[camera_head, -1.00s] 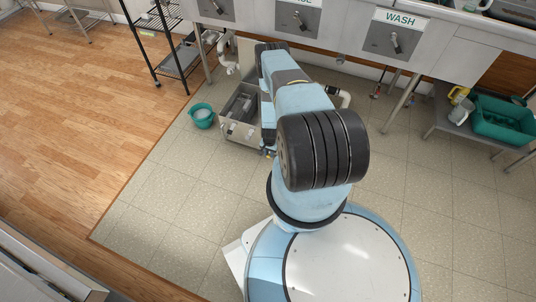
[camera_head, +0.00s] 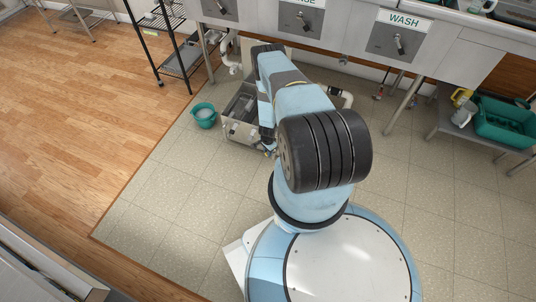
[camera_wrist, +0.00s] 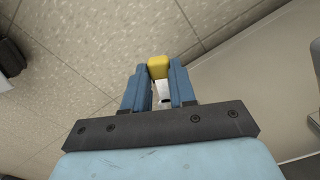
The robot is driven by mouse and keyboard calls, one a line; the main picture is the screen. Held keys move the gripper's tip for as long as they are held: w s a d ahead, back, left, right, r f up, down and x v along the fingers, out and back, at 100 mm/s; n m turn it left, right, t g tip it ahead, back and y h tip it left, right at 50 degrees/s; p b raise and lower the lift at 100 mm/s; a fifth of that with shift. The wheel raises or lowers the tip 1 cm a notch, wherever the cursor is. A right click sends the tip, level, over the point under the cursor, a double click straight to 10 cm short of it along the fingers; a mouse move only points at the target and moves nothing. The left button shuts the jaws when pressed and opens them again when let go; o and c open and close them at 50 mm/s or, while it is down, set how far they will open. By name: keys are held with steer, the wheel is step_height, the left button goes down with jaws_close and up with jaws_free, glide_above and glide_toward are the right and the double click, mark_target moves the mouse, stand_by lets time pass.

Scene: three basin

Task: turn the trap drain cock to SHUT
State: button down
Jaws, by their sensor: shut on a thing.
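The trap is a grey open metal box (camera_head: 238,130) on the tiled floor under the sinks, partly hidden by my arm in the head view. In the wrist view, my gripper (camera_wrist: 159,76) has its two blue fingers closed on the yellow handle (camera_wrist: 158,66) of the drain cock. The yellow end stands out just past the fingertips, with a pale metal part between the fingers. The cock's body and any SHUT mark cannot be made out. In the head view my gripper is small and mostly hidden beside the box's front right corner.
A teal bucket (camera_head: 204,115) stands on the floor left of the box. White drain pipe (camera_head: 342,96) runs under the sinks to the right. A wire rack (camera_head: 179,58) stands at the back left. A low shelf with a teal tub (camera_head: 503,122) is at the right. Floor tiles in front are clear.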

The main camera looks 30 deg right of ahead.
steer(key=shift+w+d+m, duration=0.25)
steer(key=shift+w+m, duration=0.4)
steer(key=shift+m, duration=1.2)
steer(key=shift+w+d+m, duration=0.3)
steer(key=shift+w+m, duration=0.3)
steer(key=shift+m, duration=1.2)
steer(key=shift+w+d+m, duration=0.25)
steer(key=shift+w+m, duration=0.4)
steer(key=shift+m, duration=1.2)
steer(key=c, duration=0.9)
jaws_free()
steer(key=shift+w, duration=0.1)
step_height(320, 180, up, 14)
steer(key=shift+f, duration=0.2)
